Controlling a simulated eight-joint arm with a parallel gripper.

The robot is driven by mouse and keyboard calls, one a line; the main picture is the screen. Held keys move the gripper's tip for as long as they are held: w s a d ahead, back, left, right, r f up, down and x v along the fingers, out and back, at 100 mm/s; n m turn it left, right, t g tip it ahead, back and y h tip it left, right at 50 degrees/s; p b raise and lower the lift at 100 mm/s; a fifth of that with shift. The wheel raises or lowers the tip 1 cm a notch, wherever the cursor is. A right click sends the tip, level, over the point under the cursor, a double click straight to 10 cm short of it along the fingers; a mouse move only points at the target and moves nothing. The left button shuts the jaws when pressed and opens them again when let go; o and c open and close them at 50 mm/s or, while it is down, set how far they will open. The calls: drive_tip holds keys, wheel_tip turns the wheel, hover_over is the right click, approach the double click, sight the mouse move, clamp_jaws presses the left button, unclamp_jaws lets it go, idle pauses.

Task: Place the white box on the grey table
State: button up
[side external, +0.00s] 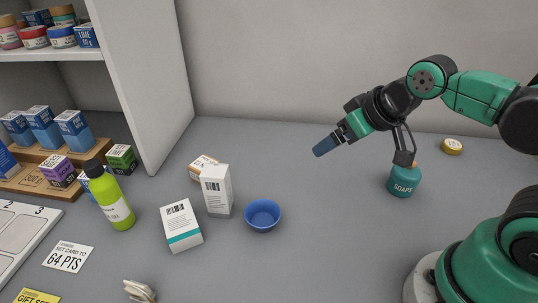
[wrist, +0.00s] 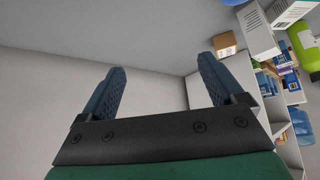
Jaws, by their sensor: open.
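A tall white box (side external: 216,191) stands upright on the grey table (side external: 310,240), left of the middle. A white box with a teal band (side external: 181,227) sits nearer the front, to its left. In the wrist view the tall white box (wrist: 259,32) and the teal-banded box (wrist: 290,10) show at upper right. My gripper (side external: 322,147) is raised above the table, right of the boxes and apart from them. Its blue fingers (wrist: 162,66) are spread with nothing between them.
A blue bowl (side external: 262,215) stands right of the tall white box. A green bottle (side external: 112,199) is to the left, by a wooden stepped display (side external: 30,184) and shelves. A teal soap bottle (side external: 403,181) stands beneath my arm. The table's middle front is clear.

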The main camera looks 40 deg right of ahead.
drive_tip(key=w+a+r+g, duration=0.1)
drive_tip(key=w+a+g, duration=0.1)
drive_tip(key=w+a, duration=0.2)
drive_tip(key=w+a+r+m+g, duration=0.1)
drive_tip(key=w+a, duration=0.3)
drive_tip(key=a, duration=0.4)
drive_tip(key=w+a+g, duration=0.2)
drive_tip(key=w+a, duration=0.2)
drive_tip(key=a, duration=0.2)
drive_tip(key=shift+r+g+y, duration=0.3)
drive_tip(key=shift+r+y, duration=0.1)
drive_tip(key=m+g, duration=0.1)
hover_over(178, 216)
wheel_tip(178, 216, down, 4)
drive_tip(key=shift+g+h, duration=0.3)
drive_tip(key=shift+h, duration=0.1)
wheel_tip(178, 216, down, 12)
drive_tip(key=shift+f, duration=0.1)
drive_tip(key=c, duration=1.2)
drive_tip(key=shift+o, duration=0.2)
